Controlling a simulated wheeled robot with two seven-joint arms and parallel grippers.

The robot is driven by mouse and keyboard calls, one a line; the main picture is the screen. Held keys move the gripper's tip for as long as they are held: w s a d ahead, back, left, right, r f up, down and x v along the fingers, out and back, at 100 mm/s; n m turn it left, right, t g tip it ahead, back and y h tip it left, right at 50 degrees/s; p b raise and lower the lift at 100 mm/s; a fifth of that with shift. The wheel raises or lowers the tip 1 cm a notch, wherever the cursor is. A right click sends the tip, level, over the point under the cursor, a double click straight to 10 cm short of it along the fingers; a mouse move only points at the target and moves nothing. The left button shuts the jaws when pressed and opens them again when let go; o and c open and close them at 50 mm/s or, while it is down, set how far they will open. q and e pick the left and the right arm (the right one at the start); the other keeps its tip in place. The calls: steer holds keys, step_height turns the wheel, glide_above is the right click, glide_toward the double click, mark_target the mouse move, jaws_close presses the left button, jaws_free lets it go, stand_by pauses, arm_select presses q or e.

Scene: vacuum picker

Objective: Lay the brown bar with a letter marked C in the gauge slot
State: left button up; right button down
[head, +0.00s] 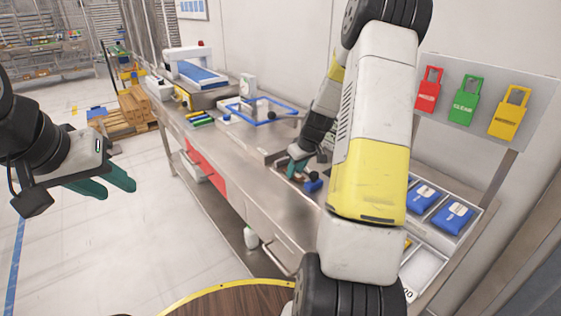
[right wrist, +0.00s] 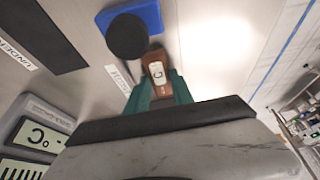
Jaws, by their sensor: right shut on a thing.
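My right gripper (head: 297,168) is over the steel bench, its green fingers partly hidden by my own arm in the head view. In the right wrist view my right gripper (right wrist: 158,92) is shut on the brown bar (right wrist: 155,62), whose white label shows a letter C. The bar's end is close to a blue block with a round black knob (right wrist: 127,36); I cannot tell if they touch. The gauge slot is not clearly identifiable; a small label beside the bar is only partly readable. My left gripper (head: 108,184) is open and empty, over the floor left of the bench.
A dark strip (right wrist: 44,38) lies beside a label reading UNDER (right wrist: 18,56). A blue frame (head: 262,111) lies farther along the bench. Blue packs (head: 453,217) lie in trays at the right, below red, green and yellow tags (head: 463,101). A round wooden top (head: 235,300) stands in front.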

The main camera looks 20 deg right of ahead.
steer(key=shift+f, duration=0.1)
steer(key=c, duration=1.1)
jaws_free()
steer(key=s+a+r, duration=0.2)
steer(key=s+r, duration=0.2)
steer(key=r, duration=0.5)
steer(key=s+a+r, duration=0.2)
steer(key=s+r, duration=0.2)
steer(key=r, duration=0.4)
steer(key=s+a+r+m, duration=0.1)
steer(key=s+a+r, duration=0.1)
steer(key=s, duration=0.4)
steer(key=s+a+r+m+t, duration=0.1)
steer(key=s+a+r, duration=0.2)
steer(key=s+a, duration=0.2)
steer(key=s+a+r+m+t, duration=0.1)
steer(key=s+a, duration=0.3)
steer(key=s, duration=0.5)
steer(key=shift+s+a+r+y, duration=0.25)
steer(key=shift+r+y, duration=0.15)
steer(key=shift+r, duration=0.5)
